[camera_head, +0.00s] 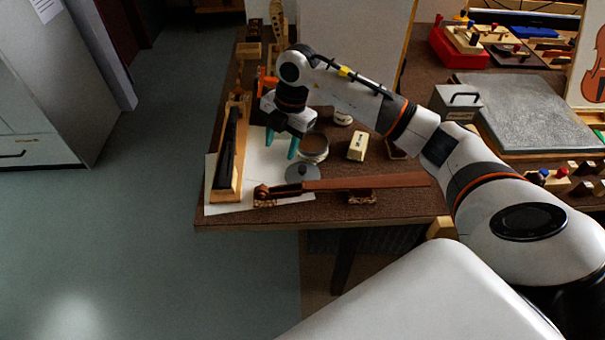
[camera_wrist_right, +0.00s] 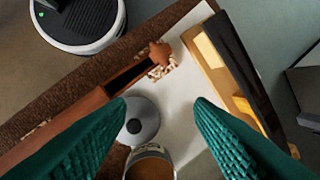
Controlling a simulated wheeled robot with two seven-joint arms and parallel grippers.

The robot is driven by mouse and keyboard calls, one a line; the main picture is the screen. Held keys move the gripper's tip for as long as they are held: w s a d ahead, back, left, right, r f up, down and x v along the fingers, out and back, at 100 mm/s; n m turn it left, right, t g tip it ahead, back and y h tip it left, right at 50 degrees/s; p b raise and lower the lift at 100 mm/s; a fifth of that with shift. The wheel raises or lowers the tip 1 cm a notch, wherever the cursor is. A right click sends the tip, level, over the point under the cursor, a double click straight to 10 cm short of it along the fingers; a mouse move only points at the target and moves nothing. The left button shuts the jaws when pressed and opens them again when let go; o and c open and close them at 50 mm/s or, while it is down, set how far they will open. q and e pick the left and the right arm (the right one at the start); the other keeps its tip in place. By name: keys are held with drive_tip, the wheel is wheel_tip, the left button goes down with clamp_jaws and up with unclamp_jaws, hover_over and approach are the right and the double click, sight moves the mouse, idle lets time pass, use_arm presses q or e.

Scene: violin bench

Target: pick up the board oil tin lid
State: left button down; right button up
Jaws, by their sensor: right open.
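The board oil tin lid (camera_head: 302,174) is a flat grey disc with a small knob, lying on the bench near its front edge. In the right wrist view the lid (camera_wrist_right: 143,121) shows between my fingers, nearer the left one. The open round tin (camera_head: 314,149) stands just behind it; its brownish inside shows in the wrist view (camera_wrist_right: 150,166). My right gripper (camera_head: 280,147) points down with teal fingers apart and nothing between them, above the white sheet, to the left of and behind the lid. My left gripper is not in view.
A brown violin neck (camera_head: 365,183) lies just in front of the lid. A black fingerboard on a wooden holder (camera_head: 228,155) stands left on the white sheet (camera_head: 262,165). A cream block (camera_head: 357,147) stands right of the tin. The bench's front edge (camera_head: 330,221) is close.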

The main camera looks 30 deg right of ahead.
drive_tip(key=d+r+m+h, duration=0.1)
drive_tip(key=d+m+h, duration=0.1)
drive_tip(key=d, duration=0.3)
hover_over(303, 168)
drive_tip(key=shift+g, duration=0.4)
wheel_tip(303, 168, down, 6)
drive_tip(key=shift+r+p, duration=0.15)
drive_tip(key=shift+p, duration=0.2)
drive_tip(key=shift+f+p, duration=0.4)
drive_tip(key=shift+f, duration=2.55)
clamp_jaws()
